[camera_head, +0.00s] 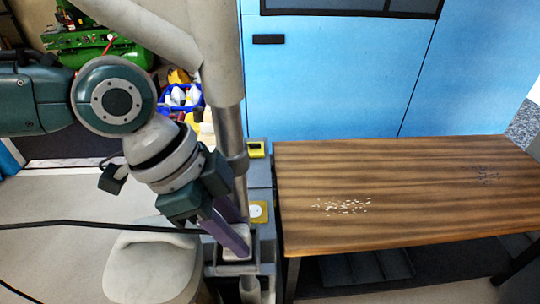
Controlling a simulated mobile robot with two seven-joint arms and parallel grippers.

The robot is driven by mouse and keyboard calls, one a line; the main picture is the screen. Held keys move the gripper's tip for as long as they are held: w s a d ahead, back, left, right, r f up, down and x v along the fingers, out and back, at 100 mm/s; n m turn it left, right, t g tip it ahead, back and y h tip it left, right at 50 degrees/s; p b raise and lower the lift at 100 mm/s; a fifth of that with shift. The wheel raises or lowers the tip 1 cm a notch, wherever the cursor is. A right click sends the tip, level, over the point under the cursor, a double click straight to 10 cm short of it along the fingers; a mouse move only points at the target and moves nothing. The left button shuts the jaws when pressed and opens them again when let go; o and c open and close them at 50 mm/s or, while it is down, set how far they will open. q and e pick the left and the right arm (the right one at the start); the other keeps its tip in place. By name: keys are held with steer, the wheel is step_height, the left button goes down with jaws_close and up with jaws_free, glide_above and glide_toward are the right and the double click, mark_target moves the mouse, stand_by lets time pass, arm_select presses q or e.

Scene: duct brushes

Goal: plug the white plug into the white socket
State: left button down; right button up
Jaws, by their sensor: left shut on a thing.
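My left gripper (232,243) reaches down from the left, its purple fingers shut on the white plug (237,255). Only a small part of the plug shows at the fingertips. A white socket (258,211) in a yellow surround sits on the grey unit beside the pole, just to the right of and behind the fingers. The plug appears apart from this socket; the fingers and pole hide part of the area. My right gripper is not in view.
A black cable (90,225) runs from the left to my gripper. A yellow-and-black fitting (256,149) is farther back on the grey unit. A grey rounded body (150,265) stands at lower left. A wooden table (410,205) with white and dark bits fills the right.

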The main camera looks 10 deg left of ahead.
mark_target(238, 228)
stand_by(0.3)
arm_select(q)
steer(key=shift+r, duration=0.45)
steer(key=v, duration=0.2)
steer(key=shift+r+b, duration=0.3)
steer(key=shift+r, duration=0.05)
steer(key=s+a+b, duration=0.1)
steer(key=a, duration=0.4)
steer(key=s+a+b, duration=0.1)
steer(key=s+a, duration=0.1)
steer(key=a, duration=0.3)
steer(key=s+a+b, duration=0.1)
steer(key=a, duration=0.4)
steer(key=shift+s+a, duration=0.15)
steer(key=shift+s+a+b, duration=0.2)
steer(key=shift+a+b, duration=0.15)
steer(key=shift+a, duration=0.3)
steer(key=shift+d+r, duration=0.1)
steer(key=shift+r, duration=0.05)
